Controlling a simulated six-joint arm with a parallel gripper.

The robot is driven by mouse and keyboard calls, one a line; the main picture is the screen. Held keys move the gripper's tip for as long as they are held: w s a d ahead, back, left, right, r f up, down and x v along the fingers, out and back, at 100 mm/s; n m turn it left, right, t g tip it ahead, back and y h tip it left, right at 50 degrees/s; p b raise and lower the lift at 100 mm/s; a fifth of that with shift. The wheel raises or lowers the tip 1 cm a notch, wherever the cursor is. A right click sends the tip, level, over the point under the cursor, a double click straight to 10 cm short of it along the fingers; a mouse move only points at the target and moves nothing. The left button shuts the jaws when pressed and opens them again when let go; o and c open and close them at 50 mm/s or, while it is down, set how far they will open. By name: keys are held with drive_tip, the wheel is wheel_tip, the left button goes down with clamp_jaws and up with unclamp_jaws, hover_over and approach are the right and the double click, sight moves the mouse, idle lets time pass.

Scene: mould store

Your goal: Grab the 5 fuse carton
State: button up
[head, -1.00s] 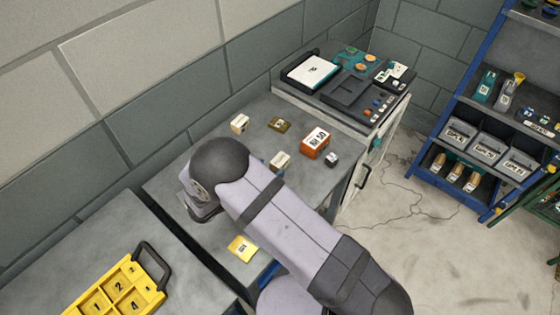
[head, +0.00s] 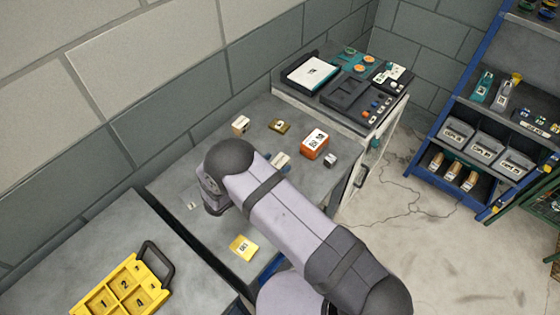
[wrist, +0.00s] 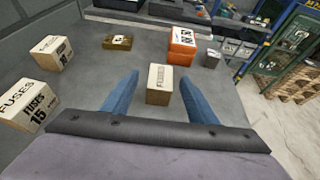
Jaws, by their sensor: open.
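In the wrist view a cream fuse carton (wrist: 159,88) marked FUSES sits ahead of and between the fingers of my open, empty gripper (wrist: 158,74); its number is not readable. It also shows in the head view (head: 283,158), partly covered by my arm. A second fuse carton (wrist: 30,104), marked FUSES 15, stands at the left. A third fuse carton (wrist: 52,53) stands behind it, its number unclear, and also shows in the head view (head: 240,125).
Behind the middle carton stand an orange box (wrist: 182,46), a brown box (wrist: 118,42) and a small grey block (wrist: 212,58). A yellow card (head: 243,247) and a yellow divided tray (head: 128,284) are nearer. Bare table surrounds the middle carton.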

sight(279, 162)
drive_tip(key=shift+p+x, duration=0.45)
drive_tip(key=shift+x, duration=0.95)
drive_tip(key=c, duration=1.2)
drive_tip(key=shift+r, duration=0.2)
drive_tip(key=shift+r+b, duration=1.75)
drive_tip(key=shift+r, duration=3.15)
